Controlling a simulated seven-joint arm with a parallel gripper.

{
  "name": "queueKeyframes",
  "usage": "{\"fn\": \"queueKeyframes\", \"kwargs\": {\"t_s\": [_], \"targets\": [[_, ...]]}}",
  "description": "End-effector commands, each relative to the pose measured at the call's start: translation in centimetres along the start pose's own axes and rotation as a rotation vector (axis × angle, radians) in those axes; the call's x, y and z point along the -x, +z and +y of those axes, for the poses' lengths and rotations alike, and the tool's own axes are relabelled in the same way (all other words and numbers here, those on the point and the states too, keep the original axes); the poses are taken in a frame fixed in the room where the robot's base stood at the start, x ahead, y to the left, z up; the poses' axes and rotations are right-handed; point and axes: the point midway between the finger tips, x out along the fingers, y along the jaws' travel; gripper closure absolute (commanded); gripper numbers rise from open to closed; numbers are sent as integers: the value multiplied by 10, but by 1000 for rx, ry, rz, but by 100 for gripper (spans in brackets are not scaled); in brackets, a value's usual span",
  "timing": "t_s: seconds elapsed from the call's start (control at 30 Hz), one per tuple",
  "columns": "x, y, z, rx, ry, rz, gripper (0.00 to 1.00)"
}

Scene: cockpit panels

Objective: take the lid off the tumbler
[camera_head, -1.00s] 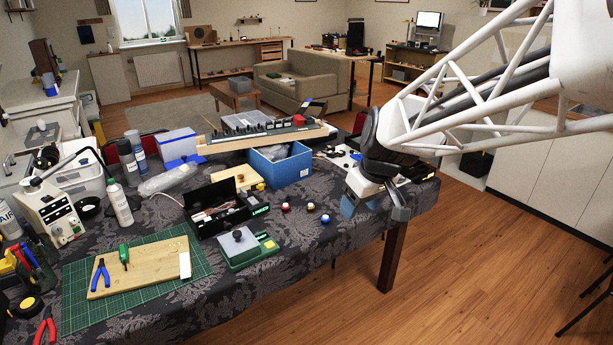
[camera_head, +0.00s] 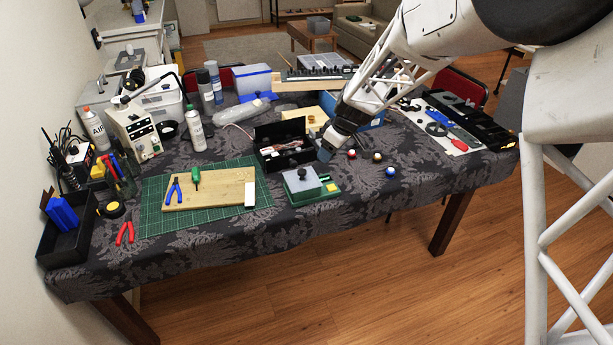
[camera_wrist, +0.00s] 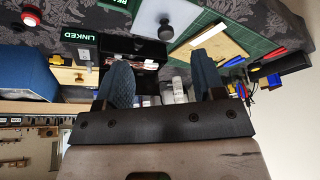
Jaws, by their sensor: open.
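No thing is plainly marked as the tumbler. The likeliest match is a green-based box with a flat grey lid (camera_head: 301,185) and a round knob (camera_head: 302,173), near the table's front edge. In the wrist view the grey lid (camera_wrist: 150,18) and its dark knob (camera_wrist: 166,30) show at the top, cut off by the frame. The lid appears seated on the box. My gripper (camera_head: 325,153) is above and just behind the box's right side, apart from the knob. In the wrist view my gripper (camera_wrist: 163,78) has its two blue fingers spread, with nothing between them.
An open black case (camera_head: 281,146) stands just behind the box. A green cutting mat (camera_head: 152,211) with a wooden board (camera_head: 225,188) lies to the left. Small round buttons (camera_head: 390,171) sit to the right. A blue bin (camera_head: 372,123) is behind the arm.

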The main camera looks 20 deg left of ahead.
Motion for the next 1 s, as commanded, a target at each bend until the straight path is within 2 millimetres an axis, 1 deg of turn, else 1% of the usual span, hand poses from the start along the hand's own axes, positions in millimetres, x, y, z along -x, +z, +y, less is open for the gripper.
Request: {"fn": "queueKeyframes", "kwargs": {"t_s": [0.03,0.1,0.2,0.3,0.43,0.77,0.87,1.0], "targets": [[-16,-10,1,27,-8,3,37],[-34,-22,1,64,-15,7,37],[-55,-34,1,101,-24,13,37],[-66,-42,1,129,-28,18,37],[-74,-46,1,142,-30,19,37],[-74,-46,1,142,-30,20,37],[-78,-46,1,142,-31,19,37],[-89,-46,0,142,-30,20,37]]}}
